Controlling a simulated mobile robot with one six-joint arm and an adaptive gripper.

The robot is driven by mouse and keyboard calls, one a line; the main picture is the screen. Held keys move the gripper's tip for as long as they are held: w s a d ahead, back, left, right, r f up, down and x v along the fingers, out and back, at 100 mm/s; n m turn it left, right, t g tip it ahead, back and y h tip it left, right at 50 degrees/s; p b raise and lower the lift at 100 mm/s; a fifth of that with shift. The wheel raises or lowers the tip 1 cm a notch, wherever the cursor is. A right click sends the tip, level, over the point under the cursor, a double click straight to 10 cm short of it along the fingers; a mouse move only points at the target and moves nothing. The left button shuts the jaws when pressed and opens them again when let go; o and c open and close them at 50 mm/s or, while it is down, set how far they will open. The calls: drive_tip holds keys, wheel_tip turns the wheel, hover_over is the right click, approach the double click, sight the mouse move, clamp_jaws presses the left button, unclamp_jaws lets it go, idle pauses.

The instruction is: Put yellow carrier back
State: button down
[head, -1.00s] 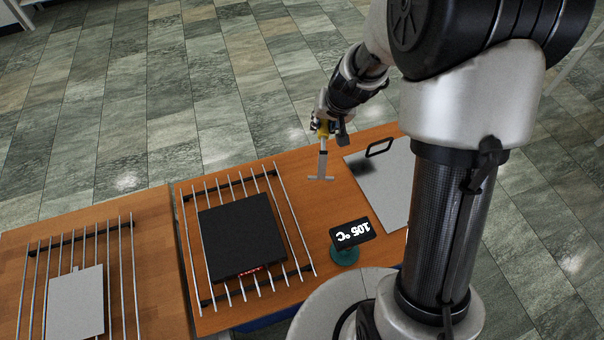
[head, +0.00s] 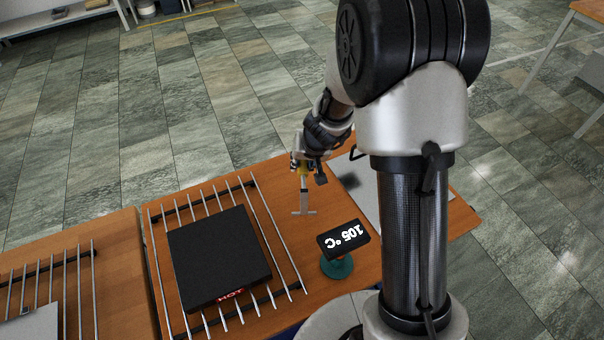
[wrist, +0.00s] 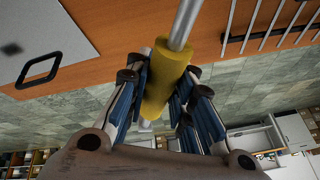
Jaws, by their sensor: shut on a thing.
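The yellow carrier shows in the wrist view as a thick yellow handle (wrist: 167,80) on a metal rod. In the head view its yellow handle (head: 304,169) is at my gripper, and its metal shaft hangs down to a flat T-shaped end (head: 304,212). My gripper (wrist: 160,95) is shut on the yellow handle, with blue-padded fingers on both sides of it. In the head view my gripper (head: 303,165) is over the far part of the wooden table. Whether the T-shaped end touches the table cannot be told.
A black plate marked HOT (head: 218,258) lies on a rod rack (head: 264,214) at left. A display reading 105 °C (head: 343,239) stands on a teal base. A grey plate with a black handle (head: 360,182) lies right of the carrier. Another rack (head: 93,290) is far left.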

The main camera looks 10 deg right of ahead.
drive_tip(key=shift+f+b, duration=1.35)
drive_tip(key=shift+f, duration=0.55)
drive_tip(key=shift+f, duration=0.15)
drive_tip(key=c, duration=1.4)
unclamp_jaws()
